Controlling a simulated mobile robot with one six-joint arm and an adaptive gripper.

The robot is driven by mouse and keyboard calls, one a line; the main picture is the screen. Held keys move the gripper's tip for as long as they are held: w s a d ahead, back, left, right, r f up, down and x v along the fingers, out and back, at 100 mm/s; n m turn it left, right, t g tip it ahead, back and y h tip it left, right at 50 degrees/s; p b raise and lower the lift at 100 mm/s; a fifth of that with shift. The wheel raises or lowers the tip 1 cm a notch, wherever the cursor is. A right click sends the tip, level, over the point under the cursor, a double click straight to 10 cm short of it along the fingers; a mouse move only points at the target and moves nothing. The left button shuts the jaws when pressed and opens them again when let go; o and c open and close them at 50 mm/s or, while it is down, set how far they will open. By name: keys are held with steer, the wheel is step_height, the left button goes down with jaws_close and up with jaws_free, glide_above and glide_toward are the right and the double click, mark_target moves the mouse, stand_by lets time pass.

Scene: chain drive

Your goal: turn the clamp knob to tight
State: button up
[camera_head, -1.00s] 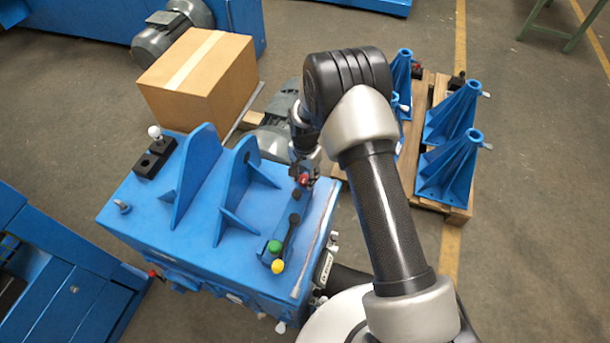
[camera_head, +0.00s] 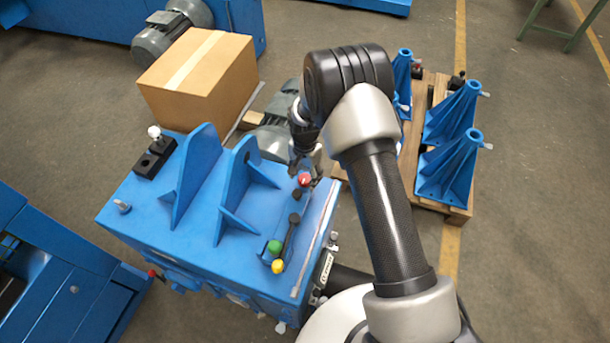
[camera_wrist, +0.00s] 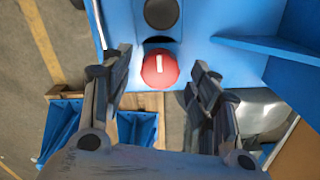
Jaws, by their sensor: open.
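The clamp knob, a red round knob (camera_head: 304,180) with a white mark, sits at the far right corner of the blue machine top (camera_head: 160,210). In the wrist view the red knob (camera_wrist: 160,70) shows its white bar pointing roughly straight up and down the picture. My gripper (camera_head: 305,165) hangs just behind and above the knob. In the wrist view its fingers (camera_wrist: 158,72) are spread, one on each side of the knob, with a gap showing on both sides. Nothing is held. The head view shows the fingertips only partly.
A black round part (camera_wrist: 161,12) lies close by the knob. Green (camera_head: 275,246) and yellow (camera_head: 278,266) buttons sit nearer the front. Upright blue brackets (camera_head: 240,185) stand to the left. A cardboard box (camera_head: 200,80) and a pallet with blue stands (camera_head: 450,150) lie beyond.

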step_height(320, 180, up, 11)
steer(key=shift+r, duration=0.15)
steer(key=shift+r, duration=0.1)
stand_by(0.5)
step_height(320, 180, up, 11)
steer(key=n+t, duration=0.1)
glide_above(305, 178)
steer(key=s+d, duration=0.3)
steer(key=s+d+r+n+t, duration=0.1)
steer(key=s+d+r+n, duration=0.15)
steer(key=s+r, duration=0.6)
steer(key=s+d+r+n+t, duration=0.1)
steer(key=s+d+r+n, duration=0.1)
steer(key=s, duration=0.7)
steer(key=s+d+r+n+t, duration=0.1)
steer(key=s+d+r, duration=0.3)
steer(key=s, duration=0.6)
steer(key=shift+r+n+t, duration=0.3)
steer(key=shift+r+n, duration=0.25)
